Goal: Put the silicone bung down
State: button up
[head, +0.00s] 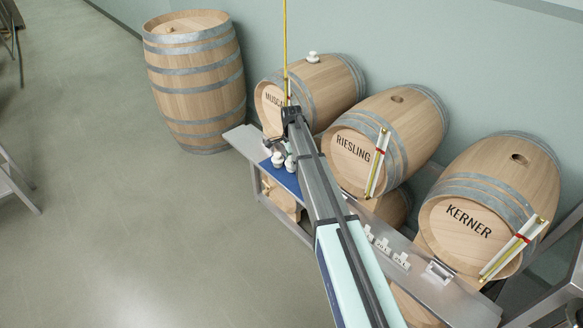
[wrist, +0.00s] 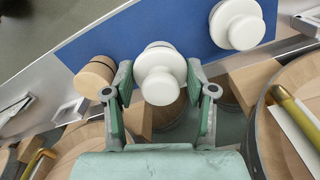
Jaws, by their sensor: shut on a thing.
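In the wrist view a white silicone bung (wrist: 160,75) with a round stepped top sits between the fingers of my gripper (wrist: 160,92), which is shut on it. It overlaps the edge of a blue mat (wrist: 140,35); I cannot tell whether it touches the mat. A second white bung (wrist: 238,24) stands on the mat at the upper right. A wooden bung (wrist: 95,76) is just left of my gripper. In the head view my gripper (head: 272,142) is over the left end of the bench, by the blue mat (head: 285,180), partly hidden by my arm.
Barrels marked Riesling (head: 358,150) and Kerner (head: 470,220) show open top holes. The Muscat barrel (head: 335,82) has a white bung (head: 313,57) on top. White number tags (head: 383,245) stand along the steel bench (head: 440,290).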

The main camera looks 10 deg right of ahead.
jog(key=shift+f, duration=1.85)
jog(key=shift+f, duration=0.15)
jog(key=o, duration=1.3)
notch_tip(320, 180, up, 12)
jog(key=shift+r+b, duration=0.2)
jog(key=shift+b, duration=0.5)
